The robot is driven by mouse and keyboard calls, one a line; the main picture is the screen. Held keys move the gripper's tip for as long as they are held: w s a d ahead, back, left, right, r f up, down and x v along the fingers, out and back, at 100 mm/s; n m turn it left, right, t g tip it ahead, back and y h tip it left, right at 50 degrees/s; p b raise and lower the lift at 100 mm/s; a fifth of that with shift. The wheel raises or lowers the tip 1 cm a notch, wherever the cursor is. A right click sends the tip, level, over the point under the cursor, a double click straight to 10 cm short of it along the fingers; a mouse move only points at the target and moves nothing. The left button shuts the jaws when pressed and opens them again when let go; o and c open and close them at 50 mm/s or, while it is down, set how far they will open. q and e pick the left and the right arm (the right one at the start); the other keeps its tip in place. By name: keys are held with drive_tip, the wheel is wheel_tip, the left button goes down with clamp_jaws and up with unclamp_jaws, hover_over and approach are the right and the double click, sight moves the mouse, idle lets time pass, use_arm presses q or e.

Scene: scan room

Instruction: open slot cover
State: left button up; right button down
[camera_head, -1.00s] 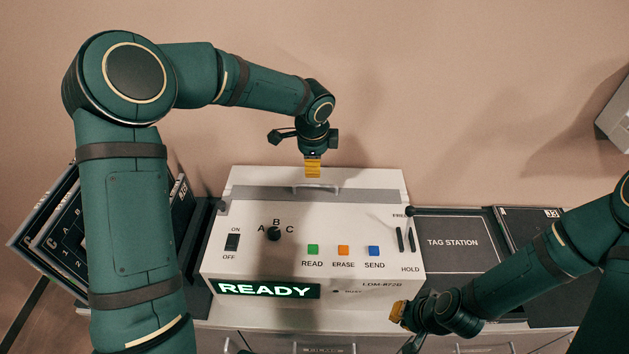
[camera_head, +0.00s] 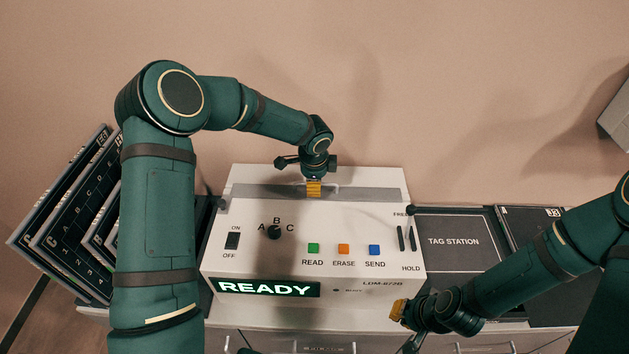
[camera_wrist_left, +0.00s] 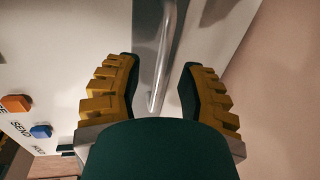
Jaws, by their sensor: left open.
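The slot cover (camera_head: 370,193) is a grey strip across the upper part of the white machine (camera_head: 330,225). It appears closed. Its metal bar handle shows in the left wrist view (camera_wrist_left: 163,60). My left gripper (camera_head: 314,190) points down over the middle of the cover and hides part of the handle in the head view. In the left wrist view its yellow fingers (camera_wrist_left: 158,90) are apart, with the handle between them and gaps on both sides. My right gripper (camera_head: 399,310) is at the machine's front right corner; its finger opening cannot be made out.
The machine's front has a switch (camera_head: 232,241), a black knob (camera_head: 274,232), coloured buttons (camera_head: 343,249) and a lit READY display (camera_head: 268,289). A tag station pad (camera_head: 455,242) lies to the right. Several dark panels (camera_head: 75,215) lean at the left.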

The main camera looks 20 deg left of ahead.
use_arm(q)
clamp_jaws()
drive_tip(key=shift+o, duration=0.4)
unclamp_jaws()
drive_tip(key=shift+r, duration=0.1)
wheel_tip(320, 180, up, 12)
drive_tip(key=s, duration=0.2)
drive_tip(key=shift+s+d+f, duration=0.15)
drive_tip(key=shift+d+f, duration=0.05)
drive_tip(key=shift+d, duration=0.1)
